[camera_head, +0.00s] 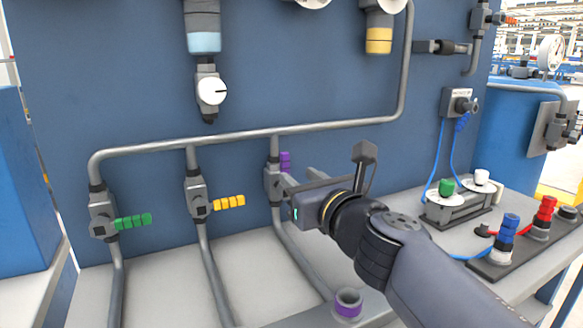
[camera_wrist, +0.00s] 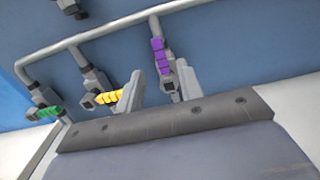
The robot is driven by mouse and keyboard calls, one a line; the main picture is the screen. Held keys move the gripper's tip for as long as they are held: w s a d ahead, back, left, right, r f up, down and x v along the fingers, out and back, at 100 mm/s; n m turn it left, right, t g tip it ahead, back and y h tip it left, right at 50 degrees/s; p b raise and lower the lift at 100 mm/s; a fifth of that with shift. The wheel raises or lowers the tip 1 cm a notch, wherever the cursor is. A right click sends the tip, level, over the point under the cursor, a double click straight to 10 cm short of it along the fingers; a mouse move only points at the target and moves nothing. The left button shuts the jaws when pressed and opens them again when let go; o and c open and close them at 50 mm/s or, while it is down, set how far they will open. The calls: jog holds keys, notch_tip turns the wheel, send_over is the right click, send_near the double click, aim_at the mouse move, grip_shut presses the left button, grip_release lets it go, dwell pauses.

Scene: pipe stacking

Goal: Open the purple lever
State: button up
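The purple lever (camera_head: 285,162) points upward on the right-hand valve (camera_head: 273,184), along its vertical pipe. In the wrist view the purple lever (camera_wrist: 161,56) stands between and beyond my two fingers, nearer the right one. My gripper (camera_head: 298,182) is just to the right of and slightly below the lever in the head view, partly hiding the valve. In the wrist view my gripper (camera_wrist: 159,68) is open, with a clear gap between its fingers. I cannot tell whether a finger touches the lever.
The yellow lever (camera_head: 230,202) and green lever (camera_head: 133,221) point sideways on neighbouring valves to the left. A grey pipe (camera_head: 240,135) runs above the valves. A short pipe stub with a purple band (camera_head: 348,303) stands below my arm. Connectors and cables sit on the right.

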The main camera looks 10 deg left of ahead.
aim_at(286, 166)
jog(key=shift+p+v, duration=0.3)
jog(key=shift+v, duration=1.35)
jog(key=b+x, duration=0.1)
jog(key=x, duration=1)
jog(key=shift+b, duration=0.35)
jog(key=shift+s+d, duration=0.1)
